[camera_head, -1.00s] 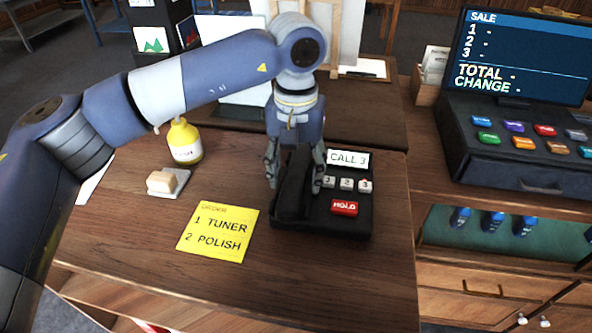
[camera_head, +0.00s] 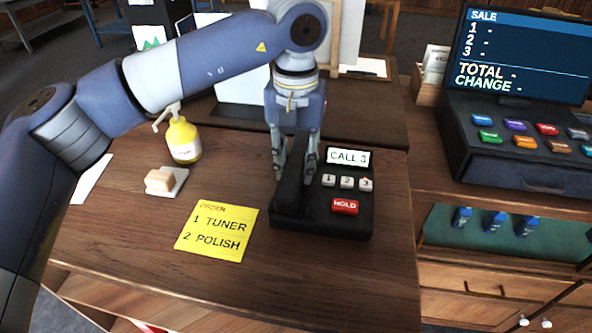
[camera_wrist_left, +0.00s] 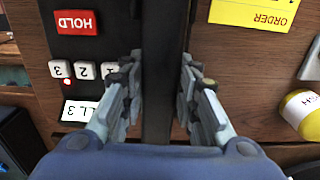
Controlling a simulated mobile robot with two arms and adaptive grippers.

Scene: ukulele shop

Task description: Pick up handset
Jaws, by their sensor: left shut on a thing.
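The black handset (camera_head: 290,186) lies along the left side of the black phone base (camera_head: 345,220). The base has a "CALL 3" display (camera_head: 348,157), several small white keys and a red HOLD button (camera_head: 344,207). My left gripper (camera_head: 294,172) points down over the handset, with one finger on each side. In the left wrist view the handset (camera_wrist_left: 163,60) runs between the fingers of my left gripper (camera_wrist_left: 158,95), which are shut on it. I cannot tell whether the handset has left its cradle. My right gripper is not in view.
A yellow order note (camera_head: 217,232), a yellow pump bottle (camera_head: 184,140) and a sponge on a small tray (camera_head: 166,181) are left of the phone. A register (camera_head: 520,130) stands at the right. The wooden counter (camera_head: 330,280) is clear in front.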

